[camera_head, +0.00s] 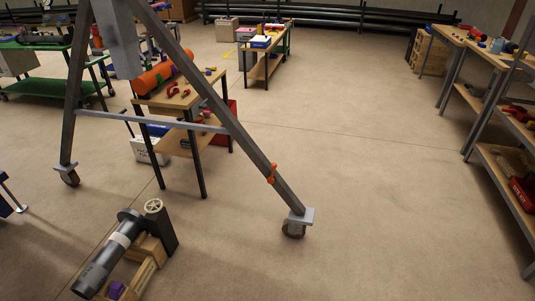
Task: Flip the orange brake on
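A small orange part, which looks like the orange brake (271,173), sits on the lower right leg of a grey A-shaped frame (240,135). It stands a little above that leg's caster (293,228). It is small in the picture, and I cannot tell whether it is on or off. The frame's left leg ends in another caster (69,176). My gripper is not in view, and nothing is seen touching the orange part.
A wooden work table (190,99) stands behind the frame. A grey pipe with a valve (112,253) rests on wooden blocks at bottom left. Shelving benches (500,60) line the right side. The floor (375,190) right of the frame is clear.

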